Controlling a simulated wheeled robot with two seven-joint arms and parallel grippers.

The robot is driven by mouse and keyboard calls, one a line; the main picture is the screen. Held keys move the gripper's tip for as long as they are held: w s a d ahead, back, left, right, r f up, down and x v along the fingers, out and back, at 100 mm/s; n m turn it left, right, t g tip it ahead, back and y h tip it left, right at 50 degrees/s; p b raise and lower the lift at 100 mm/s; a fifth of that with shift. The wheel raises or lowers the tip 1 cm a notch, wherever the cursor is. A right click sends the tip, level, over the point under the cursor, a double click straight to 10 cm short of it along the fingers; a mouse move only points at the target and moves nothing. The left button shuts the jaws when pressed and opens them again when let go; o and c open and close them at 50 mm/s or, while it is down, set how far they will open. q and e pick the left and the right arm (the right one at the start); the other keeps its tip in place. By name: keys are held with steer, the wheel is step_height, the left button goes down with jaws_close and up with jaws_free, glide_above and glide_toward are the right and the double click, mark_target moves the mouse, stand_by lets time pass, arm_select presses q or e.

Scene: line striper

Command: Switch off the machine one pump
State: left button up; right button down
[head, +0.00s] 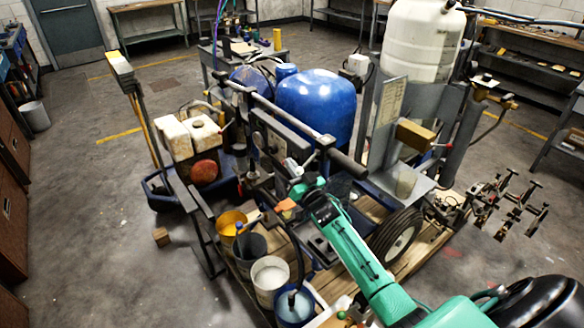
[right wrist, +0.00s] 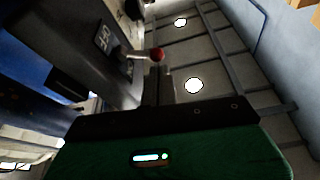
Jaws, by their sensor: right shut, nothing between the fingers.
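The striping machine stands in the middle of the head view, with a blue tank (head: 316,105) and a dark panel with gauges (head: 268,138). In the right wrist view a dark box (right wrist: 85,60) carries a small label plate (right wrist: 103,37) and a lever with a red ball tip (right wrist: 157,54). The lever points to the right in that view. My right gripper (head: 303,184) is shut and empty, low beside the machine's front bar. The green gripper body shows at the bottom of the wrist view, with the lever beyond it. Contact with the lever cannot be told. My left gripper is out of view.
Several buckets (head: 270,275) stand on the machine's front deck, close to my right arm. A white tank (head: 420,40) rises behind it, and a wheel (head: 397,236) sits to the right. A small brown block (head: 161,237) lies on the floor. The floor at left is mostly clear.

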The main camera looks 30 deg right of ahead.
steer(key=shift+a+f+n+y+b, duration=0.1)
steer(key=shift+f+n+y+b, duration=0.1)
steer(key=shift+n+y+b, duration=0.65)
steer(key=n+y+b, duration=0.1)
steer(key=n, duration=0.2)
steer(key=f+n+g+y+b, duration=0.1)
steer(key=n, duration=0.2)
steer(key=f+n+y+b, duration=0.1)
steer(key=n+b, duration=0.1)
steer(key=n, duration=0.1)
steer(key=shift+a+f+g, duration=0.25)
steer(key=shift+a+g, duration=0.05)
steer(key=shift+s, duration=0.1)
steer(key=v, duration=0.7)
steer(key=shift+s+p, duration=0.2)
steer(key=shift+p, duration=0.2)
steer(key=shift+f, duration=0.15)
